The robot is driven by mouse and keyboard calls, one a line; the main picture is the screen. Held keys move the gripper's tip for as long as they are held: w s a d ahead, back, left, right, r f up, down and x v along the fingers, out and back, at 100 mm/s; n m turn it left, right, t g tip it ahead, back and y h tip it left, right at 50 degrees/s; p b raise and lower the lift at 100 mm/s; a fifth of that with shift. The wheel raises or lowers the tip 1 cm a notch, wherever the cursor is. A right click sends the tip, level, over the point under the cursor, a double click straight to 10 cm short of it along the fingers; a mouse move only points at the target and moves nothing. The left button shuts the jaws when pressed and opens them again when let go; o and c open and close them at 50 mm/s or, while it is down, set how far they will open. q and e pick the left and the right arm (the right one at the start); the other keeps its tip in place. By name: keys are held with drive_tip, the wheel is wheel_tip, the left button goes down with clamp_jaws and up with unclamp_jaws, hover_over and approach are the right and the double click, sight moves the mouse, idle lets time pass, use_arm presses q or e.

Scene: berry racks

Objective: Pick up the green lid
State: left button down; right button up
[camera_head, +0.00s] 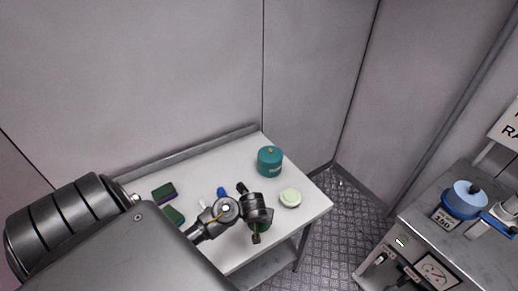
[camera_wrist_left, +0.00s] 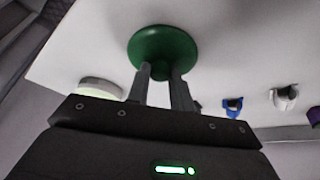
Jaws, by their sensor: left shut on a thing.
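The green lid (camera_wrist_left: 163,44) is a round dark green disc with a knob, seen in the left wrist view over the white table. My left gripper (camera_wrist_left: 161,76) has its two fingers shut on the knob of the lid. In the head view my left gripper (camera_head: 257,232) is over the front part of the table, and only a bit of green shows beside it, the rest of the lid being hidden. I cannot tell whether the lid touches the table. My right gripper is in neither view.
The white table (camera_head: 222,162) also holds a teal canister (camera_head: 270,161), a pale green round container (camera_head: 290,198), dark sponges (camera_head: 164,192) and a small blue item (camera_head: 221,192). A grey cabinet with a blue pot (camera_head: 464,200) stands at the right, across bare floor.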

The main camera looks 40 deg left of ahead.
use_arm(q)
drive_tip(key=shift+r, duration=0.65)
drive_tip(key=s+d+r+b, duration=0.1)
drive_tip(key=s+d+r, duration=0.5)
drive_tip(key=s+r, duration=0.5)
drive_tip(key=shift+s+d+r, duration=0.3)
drive_tip(key=shift+s+d, duration=0.1)
drive_tip(key=shift+s, duration=0.3)
